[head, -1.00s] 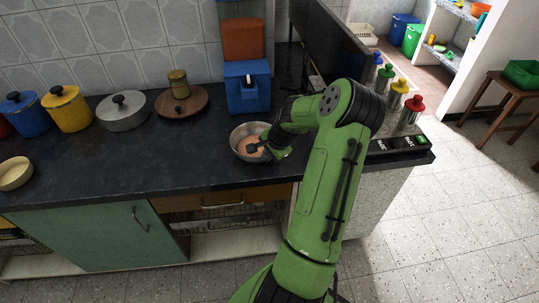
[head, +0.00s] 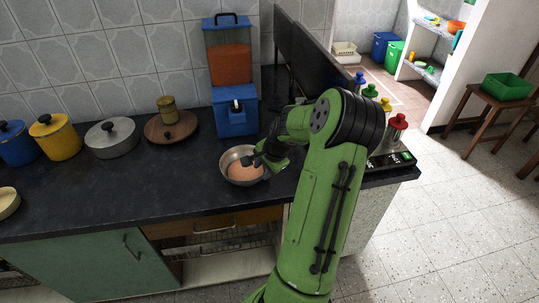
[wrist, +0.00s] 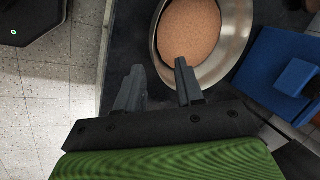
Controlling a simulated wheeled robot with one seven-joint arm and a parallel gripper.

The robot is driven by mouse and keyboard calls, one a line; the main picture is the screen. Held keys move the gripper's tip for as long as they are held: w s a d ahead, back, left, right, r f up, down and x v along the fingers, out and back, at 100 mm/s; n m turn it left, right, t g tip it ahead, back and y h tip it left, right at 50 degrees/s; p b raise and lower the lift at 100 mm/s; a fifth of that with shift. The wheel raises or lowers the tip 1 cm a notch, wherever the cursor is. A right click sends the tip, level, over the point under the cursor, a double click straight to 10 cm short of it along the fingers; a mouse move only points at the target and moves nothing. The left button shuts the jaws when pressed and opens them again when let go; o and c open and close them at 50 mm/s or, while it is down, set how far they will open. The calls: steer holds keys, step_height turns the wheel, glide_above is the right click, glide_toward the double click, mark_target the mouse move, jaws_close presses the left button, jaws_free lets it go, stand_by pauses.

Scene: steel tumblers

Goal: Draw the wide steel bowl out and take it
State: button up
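The wide steel bowl (head: 227,164) stands on the dark counter in front of the blue dispenser, with a round patch of brownish-orange contents inside. In the wrist view the bowl (wrist: 234,48) is at upper centre, partly cut off by the top edge. My gripper (head: 256,161) is at the bowl's right side in the head view. In the wrist view my gripper (wrist: 159,66) is open, its right fingertip overlapping the bowl's wall and its left fingertip outside the bowl. The near-left rim runs toward the gap between the fingers. I cannot tell whether either finger touches it.
The blue dispenser (head: 237,119) with its orange-filled hopper stands right behind the bowl. A wooden board (head: 157,131), a grey pot (head: 112,139) and yellow pot (head: 56,138) stand left. Lidded tumblers (head: 396,129) stand right. The counter left of the bowl is clear.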

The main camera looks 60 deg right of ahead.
steer(key=p+v, duration=0.1)
steer(key=v, duration=0.7)
steer(key=shift+p, duration=0.35)
steer(key=shift+r, duration=0.1)
